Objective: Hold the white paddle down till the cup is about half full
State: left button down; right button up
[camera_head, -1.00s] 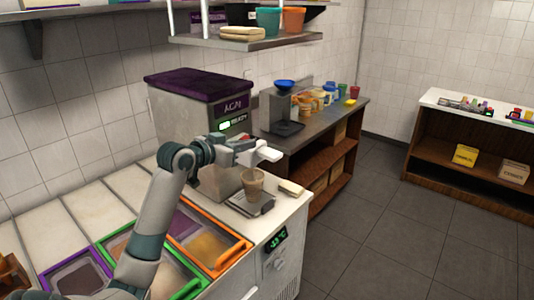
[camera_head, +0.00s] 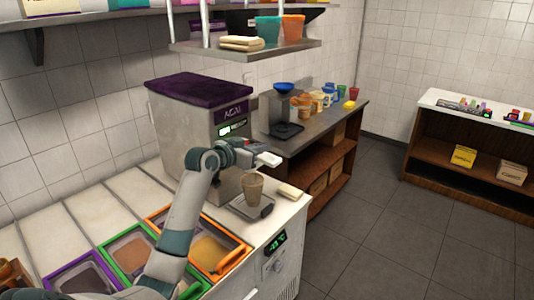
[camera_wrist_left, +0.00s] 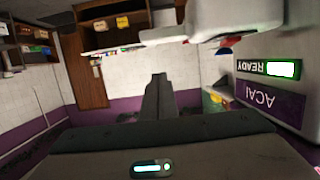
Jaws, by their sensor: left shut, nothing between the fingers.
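The grey acai machine (camera_head: 185,130) with a purple lid stands on the counter; its label also shows upside down in the left wrist view (camera_wrist_left: 270,100). A white paddle (camera_head: 268,160) sticks out at its front, and a white part (camera_wrist_left: 235,20) fills the top of the left wrist view. My left gripper (camera_head: 246,154) is shut and empty, close against the paddle; its dark fingers (camera_wrist_left: 156,95) show in the wrist view. Whether they touch the paddle is hard to tell. A translucent brownish cup (camera_head: 253,190) stands upright below on a dark grey pad (camera_head: 263,208). Its fill level is unclear.
Framed topping bins, one orange-rimmed (camera_head: 232,260), line the counter left of the cup. A folded cloth (camera_head: 289,192) lies right of the cup. A shelf (camera_head: 250,47) hangs above the machine. The floor (camera_head: 380,250) to the right is clear.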

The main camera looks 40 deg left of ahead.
aim_at(268, 159)
pick_arm(q)
jog(key=w+f+p, duration=0.1)
jog(key=f, duration=0.2)
jog(key=w+f+p, duration=0.1)
jog(key=shift+w+d+f+p, duration=0.15)
jog(key=shift+w+f+p, duration=0.2)
